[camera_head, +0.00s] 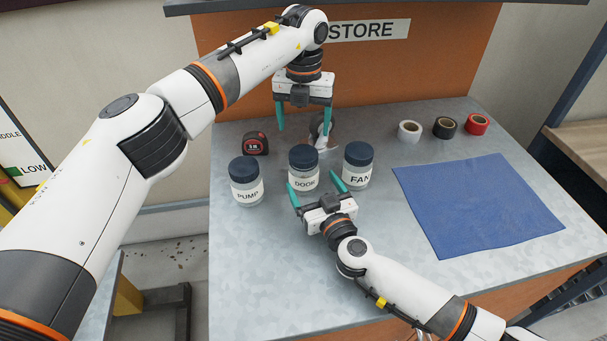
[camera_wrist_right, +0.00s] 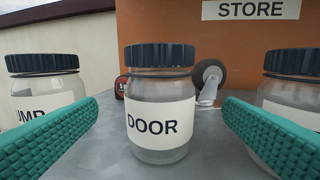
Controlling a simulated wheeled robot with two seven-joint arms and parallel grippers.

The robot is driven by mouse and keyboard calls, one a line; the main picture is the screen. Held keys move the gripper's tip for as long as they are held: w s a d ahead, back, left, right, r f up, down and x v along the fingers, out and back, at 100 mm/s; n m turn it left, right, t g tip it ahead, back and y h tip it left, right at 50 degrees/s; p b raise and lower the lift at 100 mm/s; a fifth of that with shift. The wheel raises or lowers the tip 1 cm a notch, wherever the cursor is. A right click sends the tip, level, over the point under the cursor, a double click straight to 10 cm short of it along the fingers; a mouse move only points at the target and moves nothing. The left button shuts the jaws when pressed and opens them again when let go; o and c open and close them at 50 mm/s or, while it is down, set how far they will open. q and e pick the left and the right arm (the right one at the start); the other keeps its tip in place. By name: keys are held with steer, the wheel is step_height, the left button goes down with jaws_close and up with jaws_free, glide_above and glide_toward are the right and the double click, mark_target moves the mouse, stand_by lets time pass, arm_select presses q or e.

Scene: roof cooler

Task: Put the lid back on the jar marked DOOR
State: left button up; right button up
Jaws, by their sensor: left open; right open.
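The jar marked DOOR (camera_head: 303,180) stands upright on the bench between two other jars. Its dark blue lid (camera_head: 303,156) is on top of it; in the right wrist view the lid (camera_wrist_right: 158,56) sits level on the jar (camera_wrist_right: 160,125). My right gripper (camera_head: 316,187) is open in front of this jar, with one teal finger toward each side of it and nothing held. My left gripper (camera_head: 304,128) is open and empty, pointing down above the bench behind the jars.
The PUMP jar (camera_head: 246,192) is left and the FAN jar (camera_head: 357,176) right, both lidded. A tape measure (camera_head: 255,143) and a caster wheel (camera_head: 321,130) are behind. Tape rolls (camera_head: 445,128) stand back right. A blue mat (camera_head: 480,205) lies right.

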mark_target(304, 154)
steer(key=x, duration=0.8)
steer(key=shift+w, duration=0.15)
steer(key=shift+c, duration=0.5)
steer(key=c, duration=1.8)
arm_select(q)
steer(key=n, duration=0.6)
arm_select(e)
steer(key=shift+c, duration=0.3)
arm_select(q)
steer(key=n, duration=0.3)
steer(key=shift+n, duration=0.4)
steer(key=n, duration=0.3)
steer(key=shift+n, duration=0.3)
steer(key=shift+f, duration=4)
